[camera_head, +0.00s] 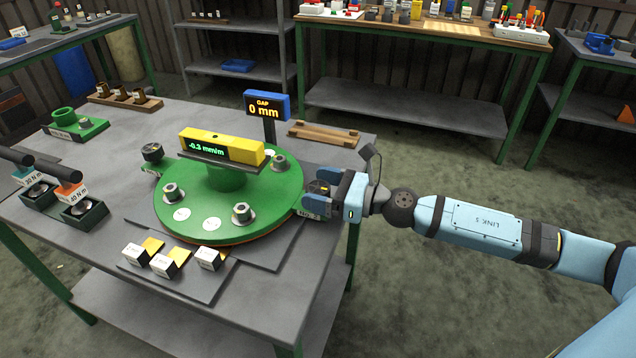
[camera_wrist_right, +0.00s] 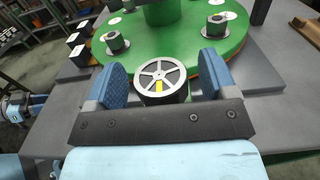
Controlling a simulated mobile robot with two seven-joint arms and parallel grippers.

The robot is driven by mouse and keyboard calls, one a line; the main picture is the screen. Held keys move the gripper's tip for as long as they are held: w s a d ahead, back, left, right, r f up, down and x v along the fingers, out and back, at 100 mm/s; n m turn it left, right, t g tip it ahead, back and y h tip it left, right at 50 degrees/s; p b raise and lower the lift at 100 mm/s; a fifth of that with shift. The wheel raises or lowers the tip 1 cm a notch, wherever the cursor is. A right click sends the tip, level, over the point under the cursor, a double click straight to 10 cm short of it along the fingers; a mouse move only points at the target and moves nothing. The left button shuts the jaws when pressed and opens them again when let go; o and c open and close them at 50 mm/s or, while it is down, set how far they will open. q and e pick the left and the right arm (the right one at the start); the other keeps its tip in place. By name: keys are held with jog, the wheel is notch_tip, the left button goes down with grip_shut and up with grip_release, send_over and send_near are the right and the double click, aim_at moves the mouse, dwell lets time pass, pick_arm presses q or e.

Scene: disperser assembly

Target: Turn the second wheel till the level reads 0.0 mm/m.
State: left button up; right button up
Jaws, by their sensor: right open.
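The yellow level (camera_head: 222,146) lies on top of the green round disc assembly (camera_head: 228,207), and its display reads -0.3 mm/m. My right gripper (camera_head: 322,196) is at the right edge of the disc. In the right wrist view, a spoked hand wheel (camera_wrist_right: 162,80) with a yellow mark sits between the two blue fingers of my right gripper (camera_wrist_right: 161,84). The fingers are open, with a gap on each side of the wheel. A label partly hidden below the gripper in the head view seems to read No. 2. Another black wheel (camera_head: 152,152) stands at the disc's left.
A blue display (camera_head: 266,106) behind the disc reads GAP 0 mm. Small labelled blocks (camera_head: 164,265) stand at the table's front. Torque tools (camera_head: 68,190) lie at left, a green part (camera_head: 75,125) and a wooden holder (camera_head: 124,98) behind them. A wooden rack (camera_head: 323,134) lies back right.

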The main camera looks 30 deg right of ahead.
jog(key=shift+w+a, duration=0.2)
jog(key=shift+c, duration=0.4)
